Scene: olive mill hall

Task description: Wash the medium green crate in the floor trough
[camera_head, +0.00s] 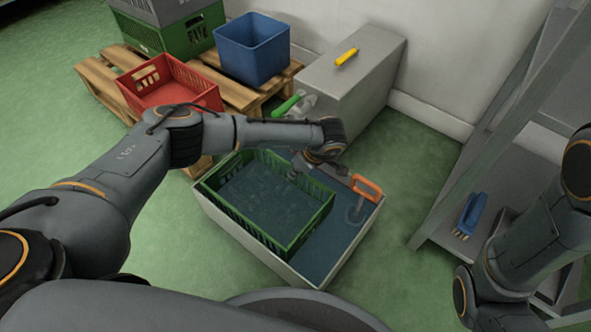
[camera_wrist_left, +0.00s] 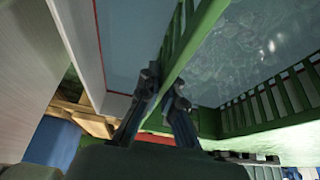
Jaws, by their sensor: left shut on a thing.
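The green crate (camera_head: 290,243) sits upright in the pale-walled floor trough (camera_head: 262,262), toward its left side. Its inside looks dark blue and wet; I cannot tell how deep the water is. My left gripper (camera_head: 296,172) is at the crate's back right rim. In the left wrist view, the gripper (camera_wrist_left: 162,90) is shut with its fingers on either side of the green crate wall (camera_wrist_left: 190,40). Rippled water shows inside the crate there. My right arm comes in at the right, but its gripper is out of sight.
An orange-handled tool (camera_head: 367,186) stands in the trough's right end. A grey box (camera_head: 350,85) behind bears a yellow item (camera_head: 347,57); a green-handled tool (camera_head: 287,105) is near it. A pallet (camera_head: 101,85) holds red (camera_head: 170,85) and blue (camera_head: 252,48) crates. A blue-handled brush (camera_head: 471,211) lies on the right rack.

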